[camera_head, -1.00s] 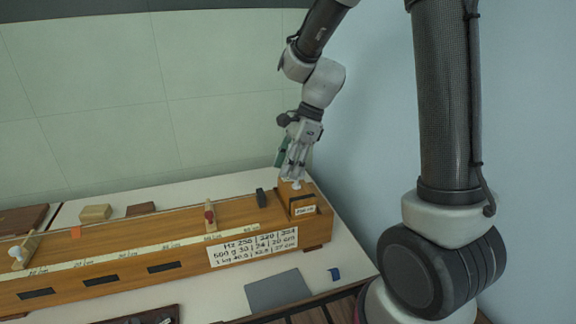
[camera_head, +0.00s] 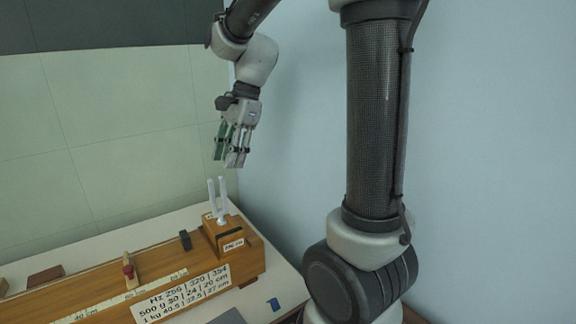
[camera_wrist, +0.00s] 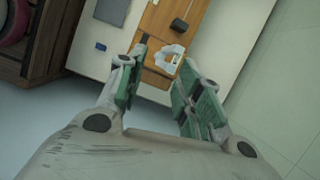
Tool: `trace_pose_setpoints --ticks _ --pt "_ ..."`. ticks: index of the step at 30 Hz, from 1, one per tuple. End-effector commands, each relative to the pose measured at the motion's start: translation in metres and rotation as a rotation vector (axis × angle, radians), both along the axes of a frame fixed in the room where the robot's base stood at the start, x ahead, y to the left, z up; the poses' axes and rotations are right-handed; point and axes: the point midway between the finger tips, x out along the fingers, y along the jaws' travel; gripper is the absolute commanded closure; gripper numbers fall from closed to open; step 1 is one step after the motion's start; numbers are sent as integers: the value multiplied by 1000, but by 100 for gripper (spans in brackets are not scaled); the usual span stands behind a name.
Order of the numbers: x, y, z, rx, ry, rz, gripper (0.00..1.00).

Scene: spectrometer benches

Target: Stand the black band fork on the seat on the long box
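A pale two-pronged fork (camera_head: 218,200) stands upright on the wooden seat block (camera_head: 228,236) at the right end of the long box (camera_head: 101,287). I cannot make out a black band on it. My gripper (camera_head: 231,163) is above the fork, apart from it, with its green-padded fingers pointing down. In the wrist view my gripper (camera_wrist: 165,62) is open, with a wide gap between the fingers. The fork (camera_wrist: 170,57) shows below, beyond the fingertips, seen from above.
A small black block (camera_head: 185,240) sits on the box left of the seat. A slider with a red knob (camera_head: 129,271) is farther left. A white card with numbers (camera_head: 183,297) is on the box's front. A small blue item (camera_head: 274,304) lies on the table. The wall is behind.

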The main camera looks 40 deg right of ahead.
Motion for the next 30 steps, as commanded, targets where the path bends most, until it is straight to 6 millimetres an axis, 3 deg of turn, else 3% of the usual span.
trace_pose_setpoints --ticks 6,12,15,21,30 --pt "-80 -37 26 -186 -272 484 65" --pt "-146 -69 26 -398 -447 952 65" --pt "-167 -80 22 -484 -491 1127 65" --pt "-186 -90 16 -568 -521 1302 65" --pt "-187 -91 16 -573 -523 1315 65"
